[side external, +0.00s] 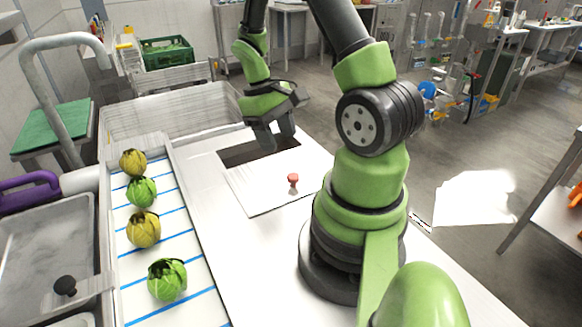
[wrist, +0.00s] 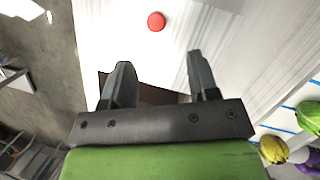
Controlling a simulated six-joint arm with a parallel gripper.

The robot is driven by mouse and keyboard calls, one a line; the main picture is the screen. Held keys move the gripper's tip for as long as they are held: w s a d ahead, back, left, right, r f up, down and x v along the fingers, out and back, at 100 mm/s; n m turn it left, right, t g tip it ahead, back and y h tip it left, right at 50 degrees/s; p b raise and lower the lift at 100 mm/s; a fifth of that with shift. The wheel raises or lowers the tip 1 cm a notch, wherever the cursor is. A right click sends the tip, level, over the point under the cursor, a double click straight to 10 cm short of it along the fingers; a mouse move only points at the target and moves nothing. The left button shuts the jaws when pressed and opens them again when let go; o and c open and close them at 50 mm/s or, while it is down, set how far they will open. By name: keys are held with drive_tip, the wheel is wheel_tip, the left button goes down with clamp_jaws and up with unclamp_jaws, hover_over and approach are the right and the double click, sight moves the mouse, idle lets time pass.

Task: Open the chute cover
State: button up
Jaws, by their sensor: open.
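The chute cover (side external: 262,192) is a flat white plate on the white worktop, with a small red-topped knob (side external: 293,179) standing on it. The knob's red top also shows in the wrist view (wrist: 156,21). A dark chute opening (side external: 240,154) lies uncovered beside the plate's far edge; part of it also shows in the wrist view (wrist: 152,95). My gripper (side external: 275,138) is open and empty, over or near the opening and apart from the knob. In the wrist view, the knob lies beyond the two fingertips (wrist: 159,60). The fingers hide part of the opening.
Several green and yellowish heads of greens (side external: 143,229) stand in a row on a white, blue-lined strip (side external: 195,296) at left. A grey sink (side external: 45,240) lies farther left. A clear-walled bin (side external: 170,115) stands behind. The worktop between strip and cover is clear.

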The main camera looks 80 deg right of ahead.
sight(293, 175)
drive_tip(key=s+f+n, duration=0.1)
drive_tip(key=f, duration=0.2)
drive_tip(key=s+f+n, duration=0.1)
drive_tip(key=f+n, duration=0.1)
drive_tip(key=f, duration=0.1)
drive_tip(key=f+n+g, duration=0.1)
drive_tip(key=f, duration=0.2)
drive_tip(key=shift+s+d, duration=0.1)
drive_tip(key=shift+s, duration=0.3)
drive_tip(key=shift+c, duration=0.5)
